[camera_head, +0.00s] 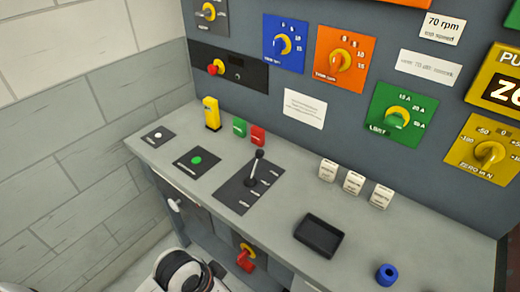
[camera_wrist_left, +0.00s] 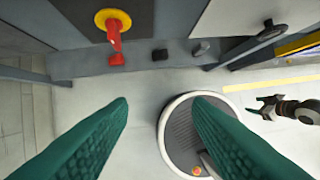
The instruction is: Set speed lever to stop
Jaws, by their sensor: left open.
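The speed lever (camera_head: 254,168) is a thin lever with a dark knob. It stands on a dark plate (camera_head: 235,195) on the grey desk top and leans slightly right in the head view. Small white labels run along the plate's right side, too small to read surely. My left gripper (camera_wrist_left: 160,103) shows in the left wrist view as two green fingers, spread apart with nothing between them. It is away from the lever, which is not in that view. A small dark gripper at the right of that view (camera_wrist_left: 268,107) looks like my right one; its jaws are unclear.
A yellow block (camera_head: 211,113), green and red blocks, white blocks (camera_head: 354,183), a black tray (camera_head: 319,236) and a blue ring (camera_head: 387,275) stand on the desk. A red-handled knob (camera_head: 244,258) is on the desk front. Dials cover the panel behind.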

